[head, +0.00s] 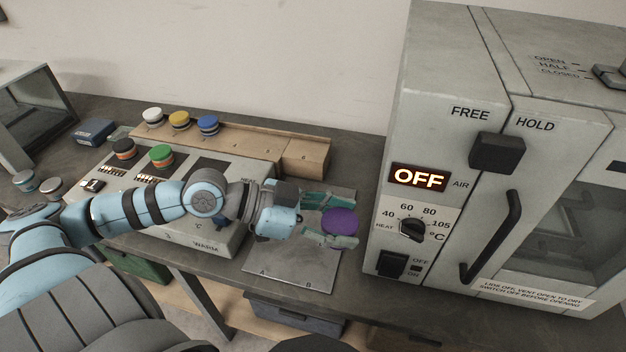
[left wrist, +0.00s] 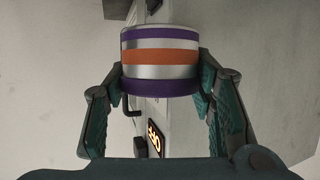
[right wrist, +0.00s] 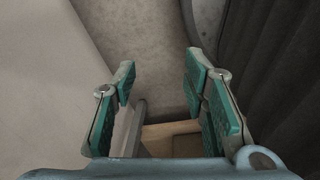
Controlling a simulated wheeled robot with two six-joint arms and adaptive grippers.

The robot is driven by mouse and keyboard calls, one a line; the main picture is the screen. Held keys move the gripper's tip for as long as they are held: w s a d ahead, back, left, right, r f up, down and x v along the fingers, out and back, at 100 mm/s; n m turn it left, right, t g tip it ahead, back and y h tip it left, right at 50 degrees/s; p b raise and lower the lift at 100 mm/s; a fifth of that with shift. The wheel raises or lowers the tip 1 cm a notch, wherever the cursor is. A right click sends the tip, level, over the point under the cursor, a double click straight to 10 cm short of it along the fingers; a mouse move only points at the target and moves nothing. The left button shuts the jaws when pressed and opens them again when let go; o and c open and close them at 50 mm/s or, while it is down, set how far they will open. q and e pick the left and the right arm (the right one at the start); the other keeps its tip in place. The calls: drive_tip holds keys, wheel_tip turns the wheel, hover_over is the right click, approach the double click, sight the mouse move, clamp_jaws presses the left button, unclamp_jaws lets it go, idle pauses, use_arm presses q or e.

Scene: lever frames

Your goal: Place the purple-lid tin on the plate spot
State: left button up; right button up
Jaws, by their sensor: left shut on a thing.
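The purple-lid tin (head: 341,222) is a short silver tin with a purple lid and, in the left wrist view (left wrist: 160,58), an orange band and a purple lower band. My left gripper (head: 332,222) is shut on it, one finger on each side. It holds the tin over the grey metal plate (head: 285,273), which is marked A and B along its front edge. I cannot tell how far the tin is above the plate. My right gripper (right wrist: 158,85) is open and empty in the right wrist view, away from the plate.
A large grey oven (head: 440,160) with an OFF display stands right of the plate. A wooden rack (head: 300,151) behind bears white, yellow and blue tins.

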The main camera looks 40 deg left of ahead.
drive_tip(key=s+r, duration=0.1)
drive_tip(key=s, duration=0.3)
use_arm(q)
drive_tip(key=w+a+r+n+t+y+p, duration=0.1)
drive_tip(key=w+a+n+t+y, duration=0.1)
drive_tip(key=w+a+n+y, duration=0.65)
drive_tip(key=w+a+r+n+t+y, duration=0.1)
drive_tip(key=w+a+n+t+y, duration=0.2)
drive_tip(key=w+a+n+y, duration=0.8)
drive_tip(key=a+f+m+h+b, duration=0.1)
drive_tip(key=f, duration=0.5)
drive_tip(key=s+a+f+m+h+b, duration=0.1)
drive_tip(key=f+m+h+b, duration=0.1)
drive_tip(key=f, duration=0.5)
drive_tip(key=s+a+f+m+h+b, duration=0.1)
drive_tip(key=f+m+b, duration=0.1)
drive_tip(key=f, duration=0.4)
drive_tip(key=shift+s+a+f+m+h, duration=0.15)
drive_tip(key=shift+s+a+m+h, duration=0.05)
drive_tip(key=shift+a+m+h, duration=0.1)
use_arm(e)
drive_tip(key=f, duration=0.1)
drive_tip(key=w+f, duration=0.1)
drive_tip(key=f, duration=0.3)
drive_tip(key=shift+w, duration=0.3)
use_arm(q)
drive_tip(key=shift+g, duration=0.3)
